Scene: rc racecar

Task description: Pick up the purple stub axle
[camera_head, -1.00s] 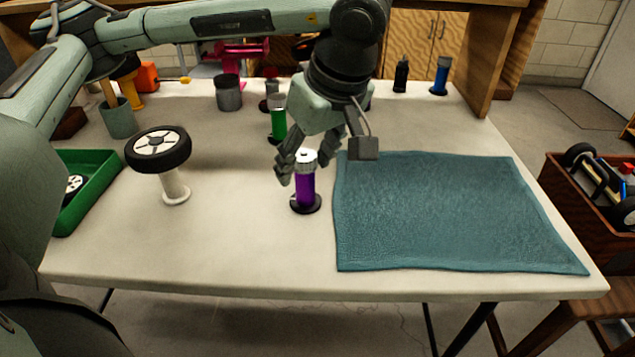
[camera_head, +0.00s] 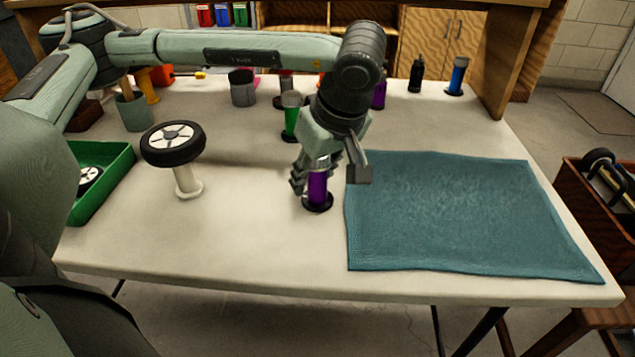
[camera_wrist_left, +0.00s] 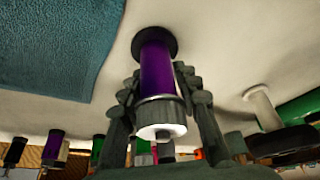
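The purple stub axle (camera_head: 317,188) stands upright on a round black foot on the table, just left of the teal mat (camera_head: 465,215). It has a purple body and a pale grey-white cap. My left gripper (camera_head: 315,175) is lowered over it from above, hiding its top in the head view. In the left wrist view, the purple body (camera_wrist_left: 158,68) stands between the fingers (camera_wrist_left: 158,85). The fingertips lie close along both sides; whether they press on it I cannot tell. My right gripper is not in view.
A wheel (camera_head: 173,143) sits on a white stand to the left, near a green tray (camera_head: 105,190). A green part (camera_head: 291,120), grey cup (camera_head: 243,88) and second purple part (camera_head: 379,96) stand behind. The front table area is clear.

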